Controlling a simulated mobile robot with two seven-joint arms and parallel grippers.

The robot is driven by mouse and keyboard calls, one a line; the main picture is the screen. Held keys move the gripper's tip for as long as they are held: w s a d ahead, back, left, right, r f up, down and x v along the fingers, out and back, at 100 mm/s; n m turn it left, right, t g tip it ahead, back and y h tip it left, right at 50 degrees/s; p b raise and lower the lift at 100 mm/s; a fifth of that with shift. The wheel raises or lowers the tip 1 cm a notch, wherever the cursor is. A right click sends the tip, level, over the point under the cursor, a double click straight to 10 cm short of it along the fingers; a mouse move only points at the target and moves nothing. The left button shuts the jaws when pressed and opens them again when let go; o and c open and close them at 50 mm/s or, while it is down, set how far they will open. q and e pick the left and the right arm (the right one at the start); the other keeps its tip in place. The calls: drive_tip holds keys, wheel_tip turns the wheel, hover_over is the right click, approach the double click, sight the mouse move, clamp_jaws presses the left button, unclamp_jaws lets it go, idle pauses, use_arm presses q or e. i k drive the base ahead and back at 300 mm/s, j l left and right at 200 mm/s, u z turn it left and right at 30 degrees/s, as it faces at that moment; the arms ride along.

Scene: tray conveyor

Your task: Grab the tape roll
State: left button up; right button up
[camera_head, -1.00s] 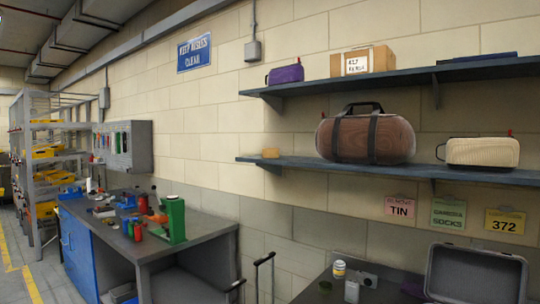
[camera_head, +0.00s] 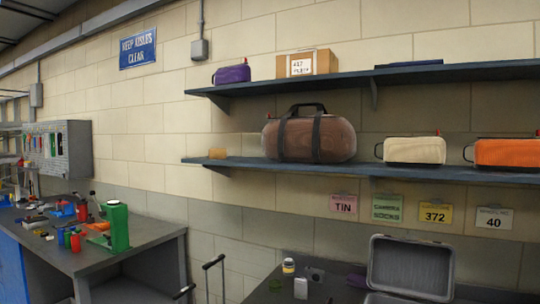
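I cannot make out a tape roll for certain. A small tan object (camera_head: 217,153) sits at the left end of the lower wall shelf (camera_head: 400,170); it is too small to tell whether it is a tape roll. Neither of my grippers is in view.
An open grey case (camera_head: 410,268) stands on the right table. The lower shelf holds a brown duffel bag (camera_head: 337,140), a cream pouch (camera_head: 414,150) and an orange pouch (camera_head: 506,152). A workbench (camera_head: 150,250) with a green object (camera_head: 116,226) stands left. Thin handles (camera_head: 214,264) rise between the tables.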

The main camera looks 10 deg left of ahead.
sight(214, 153)
drive_tip(key=i+j+z, duration=0.1)
drive_tip(key=j+z, duration=0.2)
drive_tip(key=z, duration=0.15)
drive_tip(key=i+j+z, duration=0.1)
drive_tip(key=j+z, duration=0.8)
drive_tip(key=j, duration=0.9)
drive_tip(key=k+j+z, duration=0.15)
drive_tip(key=j, duration=0.45)
drive_tip(key=k+j, duration=0.1)
drive_tip(key=j, duration=0.5)
